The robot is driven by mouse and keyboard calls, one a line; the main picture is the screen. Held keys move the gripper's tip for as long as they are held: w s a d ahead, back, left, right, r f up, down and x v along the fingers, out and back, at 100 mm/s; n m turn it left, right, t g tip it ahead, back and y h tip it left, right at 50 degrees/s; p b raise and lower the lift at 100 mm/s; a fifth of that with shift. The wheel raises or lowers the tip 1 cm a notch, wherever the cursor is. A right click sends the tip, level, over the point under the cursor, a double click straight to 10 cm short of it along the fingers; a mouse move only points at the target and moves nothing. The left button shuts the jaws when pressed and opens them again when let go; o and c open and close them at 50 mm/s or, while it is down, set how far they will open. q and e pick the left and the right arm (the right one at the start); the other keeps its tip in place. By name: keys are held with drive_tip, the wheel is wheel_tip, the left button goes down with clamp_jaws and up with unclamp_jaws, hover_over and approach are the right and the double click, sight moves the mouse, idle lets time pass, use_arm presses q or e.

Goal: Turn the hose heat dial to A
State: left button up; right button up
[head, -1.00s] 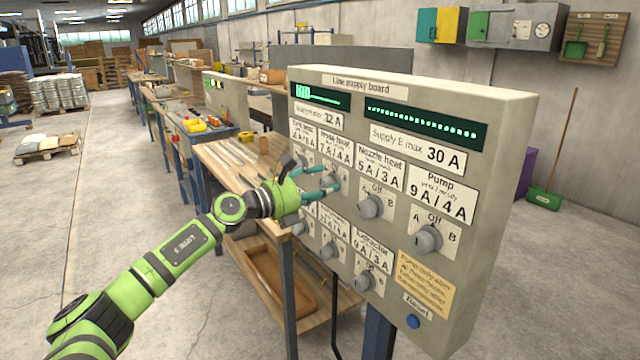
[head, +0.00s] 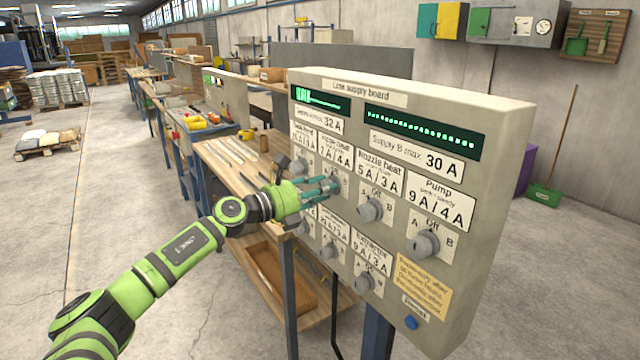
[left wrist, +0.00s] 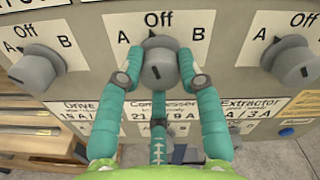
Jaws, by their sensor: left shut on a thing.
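The hose heat dial (head: 335,182) is a grey knob, second from the left in the top row of the supply board. Its label (head: 336,152) above reads 7A/4A. My left gripper (head: 332,186) is shut on this dial. In the left wrist view the dial (left wrist: 160,62) sits between the teal fingers of my left gripper (left wrist: 161,70), with A to the left, Off above and B to the right. A dark mark on top of the knob appears to face Off. The fingers hide part of the dial in the head view. My right gripper is not in view.
The nozzle heat dial (head: 369,210) is close on the right, and the pump dial (head: 427,244) is farther right. The compressor dial (head: 328,251) and extractor dial (head: 365,283) are below. A wooden workbench (head: 232,165) stands behind the board on the left.

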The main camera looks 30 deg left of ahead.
use_arm(q)
drive_tip(key=n+p, duration=0.1)
drive_tip(key=n, duration=0.1)
drive_tip(key=n+p, duration=0.1)
drive_tip(key=r+n+p, duration=0.1)
drive_tip(key=n, duration=0.1)
drive_tip(key=shift+a+n+p, duration=0.25)
drive_tip(key=shift+n+p, duration=0.05)
idle(0.4)
drive_tip(key=o, duration=0.9)
drive_tip(key=shift+o, duration=1.2)
drive_tip(key=shift+w+f, duration=0.1)
drive_tip(key=shift+f, duration=0.2)
